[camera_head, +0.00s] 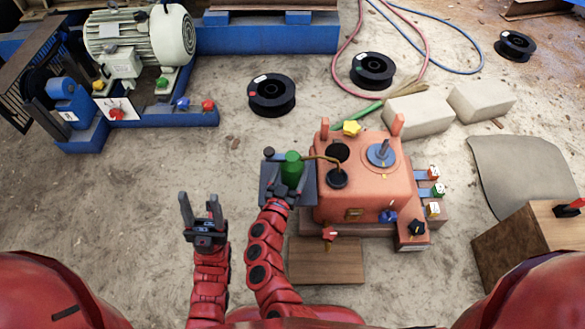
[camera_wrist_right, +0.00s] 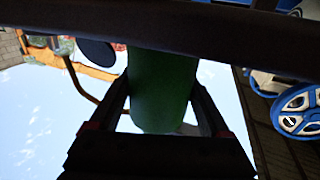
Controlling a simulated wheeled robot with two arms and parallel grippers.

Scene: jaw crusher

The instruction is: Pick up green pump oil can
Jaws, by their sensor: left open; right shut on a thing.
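The green pump oil can (camera_head: 291,168) is upright at a dark grey tray (camera_head: 307,187) on the left side of the orange machine. A thin brown curved tube (camera_head: 325,159) runs between the can's top and a dark round part on the machine; I cannot tell what it belongs to. My right gripper (camera_head: 287,190) is shut on the can. The right wrist view shows the green can body (camera_wrist_right: 162,90) between both fingers. I cannot tell whether the can touches the tray. My left gripper (camera_head: 200,208) is open and empty, left of the can and apart from it.
The orange machine (camera_head: 365,200) has levers, a yellow star knob (camera_head: 351,128) and coloured switches. A wooden board (camera_head: 325,262) lies in front. A wooden box (camera_head: 525,245) stands at right. A motor on a blue frame (camera_head: 150,119) is at far left. Bare ground lies around my left gripper.

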